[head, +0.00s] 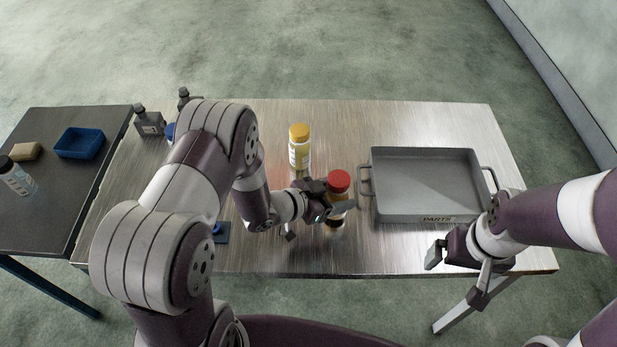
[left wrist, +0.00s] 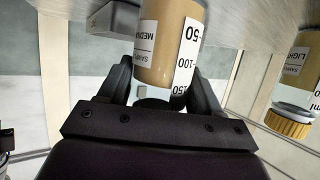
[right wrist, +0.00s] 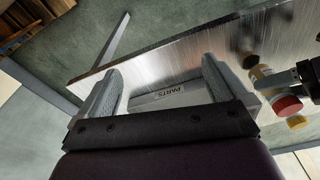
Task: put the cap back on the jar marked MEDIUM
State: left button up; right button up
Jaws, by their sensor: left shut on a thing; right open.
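The jar marked MEDIUM (left wrist: 168,45) holds tan liquid and appears upside down in the left wrist view. My left gripper (head: 341,207) is shut on the jar just below the cap. Whether the jar touches the table is unclear. My right gripper (head: 456,277) is open and empty by the table's front right edge.
A yellow-capped jar marked LIGHT (head: 300,152) stands behind the left gripper. A grey PARTS tray (head: 425,218) is right of the red cap. The left side table holds a blue bin (head: 80,143) and a bottle (head: 18,178).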

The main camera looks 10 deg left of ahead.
pick_arm(q)
jog(key=d+m+g+h, duration=0.1)
jog(key=d, duration=0.1)
jog(key=s+d+m+g+h, duration=0.1)
jog(key=d+m+g, duration=0.1)
jog(key=d, duration=0.1)
jog(key=shift+f+m+h, duration=0.1)
jog(key=shift+m+h, duration=0.2)
jog(key=shift+h, duration=0.1)
grip_shut()
pick_arm(e)
notch_tip(320, 180, up, 12)
jog(key=s, duration=0.1)
jog(key=shift+s, duration=0.2)
jog(key=shift+f, duration=0.1)
